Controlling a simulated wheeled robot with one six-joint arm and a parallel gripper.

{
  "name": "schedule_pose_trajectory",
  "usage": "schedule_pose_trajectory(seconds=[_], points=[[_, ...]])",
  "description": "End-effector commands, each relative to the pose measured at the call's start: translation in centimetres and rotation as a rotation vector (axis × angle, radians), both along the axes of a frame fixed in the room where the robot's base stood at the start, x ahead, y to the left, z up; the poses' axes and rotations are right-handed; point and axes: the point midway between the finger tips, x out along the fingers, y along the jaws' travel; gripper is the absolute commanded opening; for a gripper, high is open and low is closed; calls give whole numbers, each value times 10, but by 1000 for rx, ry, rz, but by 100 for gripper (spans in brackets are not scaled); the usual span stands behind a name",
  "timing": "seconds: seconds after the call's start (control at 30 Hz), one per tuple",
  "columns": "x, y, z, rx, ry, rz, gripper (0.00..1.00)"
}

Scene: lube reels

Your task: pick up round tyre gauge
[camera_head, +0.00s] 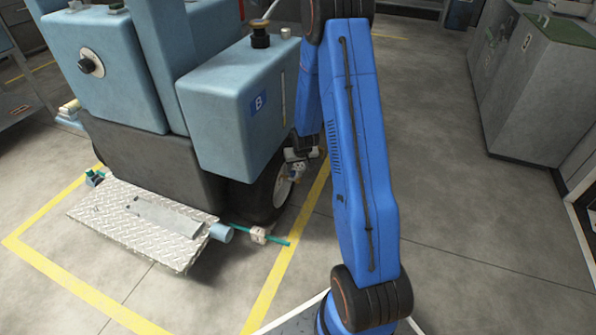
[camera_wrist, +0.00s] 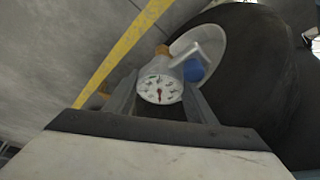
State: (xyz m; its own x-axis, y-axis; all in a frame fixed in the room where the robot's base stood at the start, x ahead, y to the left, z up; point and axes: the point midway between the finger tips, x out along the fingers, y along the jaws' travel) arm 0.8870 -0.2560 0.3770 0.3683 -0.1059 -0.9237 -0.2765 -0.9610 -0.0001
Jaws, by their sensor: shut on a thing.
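Behind the dial are an orange-brown part and a blue part of a fitting, close to the pale wheel hub. In the head view my gripper (camera_head: 300,160) is low beside the vehicle's wheel (camera_head: 284,185), and the gauge there is small and partly hidden. I cannot tell whether the gauge touches the wheel.
A blue-grey vehicle (camera_head: 225,110) stands left of my arm, with a metal tread plate (camera_head: 100,215) in front. A teal rod (camera_head: 275,240) sticks out near the plate. Yellow lines (camera_head: 60,268) mark the floor. Grey cabinets (camera_head: 530,100) stand at right, with clear floor between.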

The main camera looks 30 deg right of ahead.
Motion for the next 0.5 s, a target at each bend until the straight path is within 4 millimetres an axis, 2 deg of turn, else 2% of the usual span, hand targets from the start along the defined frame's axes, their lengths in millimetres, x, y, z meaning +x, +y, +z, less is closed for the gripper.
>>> schedule_pose_trajectory(seconds=[0.2,0.5], points=[[1,0,16,0,-2,2,18],[0,0,30,-3,0,0,18]])
